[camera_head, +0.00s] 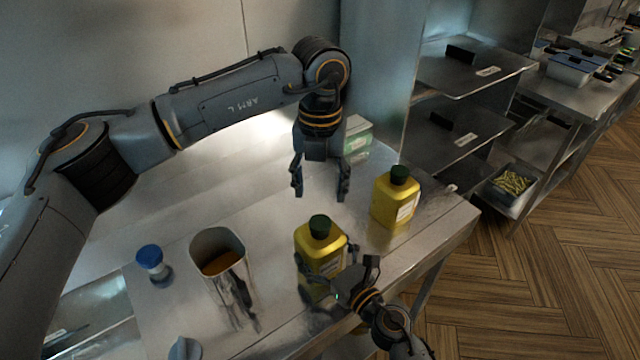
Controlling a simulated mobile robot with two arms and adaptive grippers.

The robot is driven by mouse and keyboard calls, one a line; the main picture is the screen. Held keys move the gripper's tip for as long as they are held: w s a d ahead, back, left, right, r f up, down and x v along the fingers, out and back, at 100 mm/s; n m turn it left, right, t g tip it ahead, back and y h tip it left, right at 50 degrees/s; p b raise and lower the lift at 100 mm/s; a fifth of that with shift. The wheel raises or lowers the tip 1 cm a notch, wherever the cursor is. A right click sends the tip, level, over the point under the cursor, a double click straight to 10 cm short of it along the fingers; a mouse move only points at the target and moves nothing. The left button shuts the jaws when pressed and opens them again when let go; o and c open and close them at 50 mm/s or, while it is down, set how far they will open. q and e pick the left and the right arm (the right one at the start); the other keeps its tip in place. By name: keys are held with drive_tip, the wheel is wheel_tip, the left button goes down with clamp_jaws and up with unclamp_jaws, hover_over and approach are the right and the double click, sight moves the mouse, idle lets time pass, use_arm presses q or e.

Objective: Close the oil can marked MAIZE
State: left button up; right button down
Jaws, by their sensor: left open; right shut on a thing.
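Two yellow oil cans stand on the steel table; I cannot read a MAIZE marking on either. The nearer can (316,242) is upright, with a dark green cap (320,226) on its top; whether the cap is tight I cannot tell. My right gripper (327,268) is shut on this can's body from the front right and hides its lower part. The other can (392,205) stands to the right and behind, also with a green cap (399,174). My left gripper (320,190) is open and empty, pointing down, higher in the picture than the held can's cap.
A metal container (218,262) with brown contents stands left of the held can. A small blue-capped bottle (152,262) is further left. A green and white box (357,137) is at the back. Steel shelves (470,70) stand behind the table's right end.

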sight(320, 222)
idle(0.3)
use_arm(q)
drive_tip(key=shift+f, duration=4)
drive_tip(key=shift+c, duration=0.5)
drive_tip(key=c, duration=1.1)
drive_tip(key=m, duration=0.8)
drive_tip(key=shift+m, duration=0.3)
drive_tip(key=m, duration=0.9)
drive_tip(key=o, duration=1.3)
